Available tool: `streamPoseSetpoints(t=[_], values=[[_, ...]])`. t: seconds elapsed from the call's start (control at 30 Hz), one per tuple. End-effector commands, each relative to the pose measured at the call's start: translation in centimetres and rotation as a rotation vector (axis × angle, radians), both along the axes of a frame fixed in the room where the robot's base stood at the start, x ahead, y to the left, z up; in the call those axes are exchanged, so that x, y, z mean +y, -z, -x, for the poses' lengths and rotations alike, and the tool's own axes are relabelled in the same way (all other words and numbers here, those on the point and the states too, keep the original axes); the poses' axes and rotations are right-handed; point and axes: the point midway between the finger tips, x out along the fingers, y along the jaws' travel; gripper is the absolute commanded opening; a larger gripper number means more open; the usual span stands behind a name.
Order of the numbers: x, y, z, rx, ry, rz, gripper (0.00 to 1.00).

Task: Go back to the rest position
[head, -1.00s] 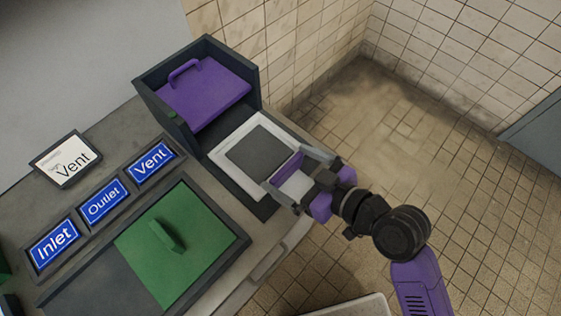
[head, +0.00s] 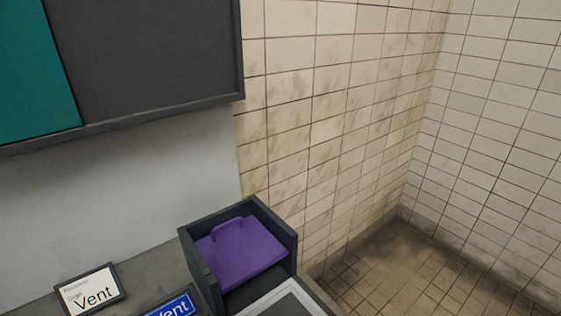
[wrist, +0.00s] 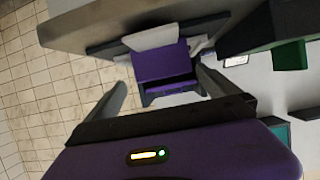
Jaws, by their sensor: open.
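My gripper (wrist: 162,92) shows in the wrist view, with its two grey fingers spread wide apart. Nothing is clearly clamped between them. A purple block-like shape (wrist: 160,64) shows past the fingertips; I cannot tell for sure what it is. The gripper and arm are outside the head view. In the head view, a dark open box (head: 209,288) stands on the counter, with a purple panel (head: 240,256) with a handle inside it.
A light-rimmed tray (head: 268,299) is cut off at the bottom edge. A white "Vent" card (head: 92,290) and a blue "Vent" sign (head: 172,308) sit on the counter. A teal and grey wall panel (head: 155,60) hangs above. Tiled floor (head: 410,270) at right is clear.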

Motion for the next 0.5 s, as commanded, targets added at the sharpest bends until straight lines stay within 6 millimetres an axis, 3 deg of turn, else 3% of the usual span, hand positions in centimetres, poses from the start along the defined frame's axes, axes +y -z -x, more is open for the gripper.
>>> streamPoseSetpoints(t=[0.27, 0.5], values=[[-5.7, 3.1, 5.9, 0.031, 0.262, 0.026, 1.0], [-9.1, 2.3, 13.2, -0.014, 0.462, 0.029, 1.0]])
